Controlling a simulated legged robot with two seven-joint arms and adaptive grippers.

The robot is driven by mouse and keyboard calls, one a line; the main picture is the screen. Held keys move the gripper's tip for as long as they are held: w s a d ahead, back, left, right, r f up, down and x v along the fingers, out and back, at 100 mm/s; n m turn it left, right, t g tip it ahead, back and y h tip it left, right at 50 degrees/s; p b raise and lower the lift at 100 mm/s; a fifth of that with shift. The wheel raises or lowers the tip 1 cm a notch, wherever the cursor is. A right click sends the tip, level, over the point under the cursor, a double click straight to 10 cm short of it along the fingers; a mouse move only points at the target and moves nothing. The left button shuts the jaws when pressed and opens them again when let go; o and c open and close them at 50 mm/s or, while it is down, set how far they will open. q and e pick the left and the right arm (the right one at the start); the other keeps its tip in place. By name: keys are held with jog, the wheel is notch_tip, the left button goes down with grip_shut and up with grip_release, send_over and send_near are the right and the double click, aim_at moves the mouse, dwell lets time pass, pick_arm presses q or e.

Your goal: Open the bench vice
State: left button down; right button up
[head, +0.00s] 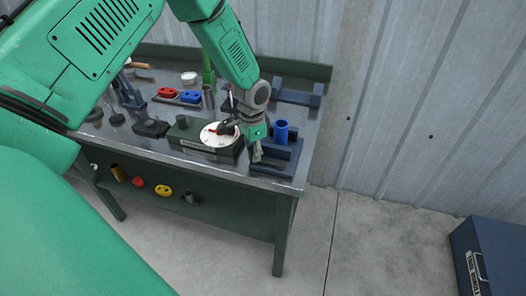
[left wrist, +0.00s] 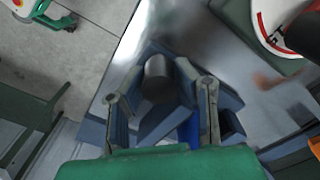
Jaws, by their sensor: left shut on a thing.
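The dark blue bench vice (head: 285,163) sits at the front right corner of the workbench. My left gripper (head: 257,152) comes down onto its front left part. In the left wrist view, the fingers of my left gripper (left wrist: 160,98) are wide apart, on either side of the blue vice (left wrist: 165,122), and shut on part of it; which part is hard to tell. A grey cylinder (left wrist: 159,75) shows between the fingertips. A bright blue cylinder (head: 280,132) stands upright at the vice. My right gripper is not in view.
A dark box with a white round dial (head: 219,134) stands just left of the vice. Red (head: 167,92) and blue (head: 190,97) parts lie farther back on the workbench (head: 175,160). A blue toolbox (head: 490,255) stands on the floor at right.

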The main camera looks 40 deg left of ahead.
pick_arm(q)
jog(key=shift+w+a+r, duration=0.1)
jog(key=shift+w, duration=0.1)
dwell(0.3)
jog(key=c, duration=1.4)
grip_release()
jog(key=shift+o, duration=0.7)
jog(key=shift+a+r, duration=0.1)
jog(key=shift+r, duration=0.05)
notch_tip(320, 180, up, 11)
jog(key=shift+r, duration=0.15)
